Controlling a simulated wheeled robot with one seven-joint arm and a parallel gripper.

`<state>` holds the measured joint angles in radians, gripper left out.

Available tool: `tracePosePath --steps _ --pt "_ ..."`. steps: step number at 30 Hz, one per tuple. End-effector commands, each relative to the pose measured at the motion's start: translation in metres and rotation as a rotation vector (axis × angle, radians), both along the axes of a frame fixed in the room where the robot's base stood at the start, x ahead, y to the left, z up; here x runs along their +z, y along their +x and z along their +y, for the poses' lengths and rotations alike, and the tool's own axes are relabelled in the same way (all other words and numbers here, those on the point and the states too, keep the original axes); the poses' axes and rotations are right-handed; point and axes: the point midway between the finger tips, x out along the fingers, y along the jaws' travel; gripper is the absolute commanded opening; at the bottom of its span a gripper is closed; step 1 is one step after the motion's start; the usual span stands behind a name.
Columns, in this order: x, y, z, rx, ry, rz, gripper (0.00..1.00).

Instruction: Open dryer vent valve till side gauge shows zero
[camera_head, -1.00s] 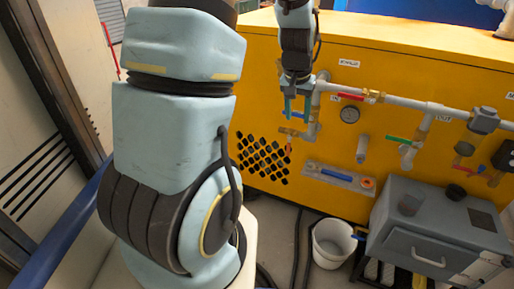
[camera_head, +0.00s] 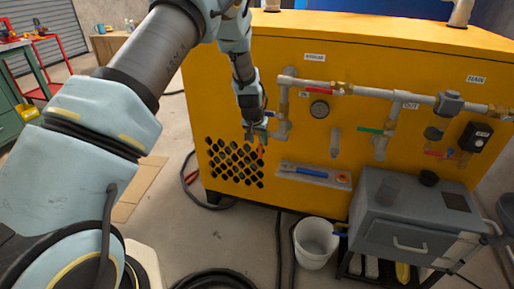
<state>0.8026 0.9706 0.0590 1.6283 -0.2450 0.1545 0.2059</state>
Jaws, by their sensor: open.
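The yellow cabinet (camera_head: 370,60) carries grey pipework with several valves. My gripper (camera_head: 257,141) is open and points down beside the left pipe drop, close to a small blue handle (camera_head: 270,114) and an orange-red piece (camera_head: 261,151). Whether it touches them I cannot tell. No label clearly marks a dryer vent.
A tray with a blue tool (camera_head: 312,173) is fixed below the valves. A white bucket (camera_head: 315,243) and a grey box (camera_head: 410,215) stand in front of the cabinet. Black hoses (camera_head: 215,280) lie on the floor. A green workbench (camera_head: 15,90) is at far left.

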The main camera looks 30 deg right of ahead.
Motion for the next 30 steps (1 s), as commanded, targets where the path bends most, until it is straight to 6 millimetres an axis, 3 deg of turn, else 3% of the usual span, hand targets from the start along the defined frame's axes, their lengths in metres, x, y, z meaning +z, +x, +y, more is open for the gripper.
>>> tracePosePath --steps 9,22,30 --pt "-0.045 0.013 -0.012 -0.001 0.002 0.001 0.51" --pt "-0.054 0.016 -0.015 0.0 0.001 0.001 0.51" --pt "-0.054 0.016 -0.015 0.0 0.001 0.001 0.22"
